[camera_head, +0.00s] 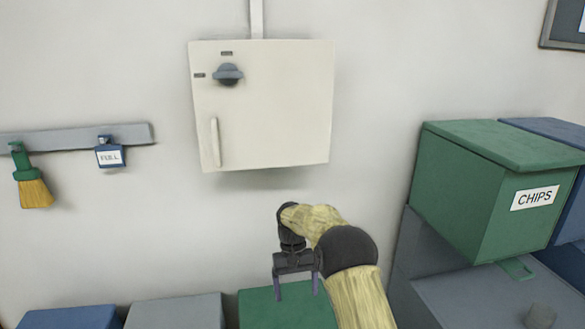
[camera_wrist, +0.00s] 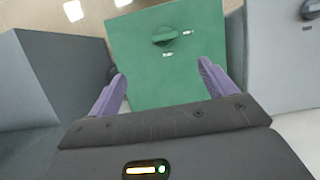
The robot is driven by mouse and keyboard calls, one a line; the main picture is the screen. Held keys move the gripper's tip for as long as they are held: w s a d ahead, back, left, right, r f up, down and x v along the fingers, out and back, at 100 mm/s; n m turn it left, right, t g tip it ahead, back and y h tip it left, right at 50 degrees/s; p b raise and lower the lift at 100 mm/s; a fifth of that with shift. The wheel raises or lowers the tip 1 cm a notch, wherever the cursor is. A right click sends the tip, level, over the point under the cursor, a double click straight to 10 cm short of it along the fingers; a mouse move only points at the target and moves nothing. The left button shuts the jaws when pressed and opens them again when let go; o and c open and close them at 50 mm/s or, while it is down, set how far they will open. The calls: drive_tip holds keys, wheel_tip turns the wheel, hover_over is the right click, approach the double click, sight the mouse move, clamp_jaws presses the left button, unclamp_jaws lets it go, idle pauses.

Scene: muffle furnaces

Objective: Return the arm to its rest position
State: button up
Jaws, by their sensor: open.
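My gripper (camera_head: 296,289) hangs at the lower middle of the head view, below the wall box, with its fingers pointing down. In the wrist view its two purple fingers (camera_wrist: 160,84) are spread apart with nothing between them. My arm is bent, with the wrist above a green box (camera_head: 265,310) at the bottom of the head view. In the wrist view a green box with a knob (camera_wrist: 165,60) lies beyond the fingertips. I cannot tell how large the gap between fingers and box is.
A cream wall box (camera_head: 265,120) with a grey knob is above the arm. A green CHIPS bin (camera_head: 480,190) stands right on a grey unit (camera_head: 480,300). A brush (camera_head: 32,185) and blue tag (camera_head: 110,155) hang from a rail at left. Grey (camera_head: 175,312) and blue (camera_head: 70,318) boxes line the bottom.

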drive_tip(key=s+d+r+m+t+p, duration=0.1)
drive_tip(key=s+d+r+t+p, duration=0.3)
drive_tip(key=s+d+r, duration=0.6)
drive_tip(key=s+d+r+t+p, duration=0.1)
drive_tip(key=s+d+r+p, duration=0.1)
drive_tip(key=s, duration=0.6)
drive_tip(key=s+d+r+m+t+p, duration=0.1)
drive_tip(key=s+d+r+p, duration=0.1)
drive_tip(key=s, duration=0.6)
wheel_tip(320, 180, up, 2)
drive_tip(key=shift+d+r+y+p, duration=0.15)
drive_tip(key=shift+y+p, duration=0.25)
drive_tip(key=shift+p, duration=0.45)
drive_tip(key=shift+s, duration=0.1)
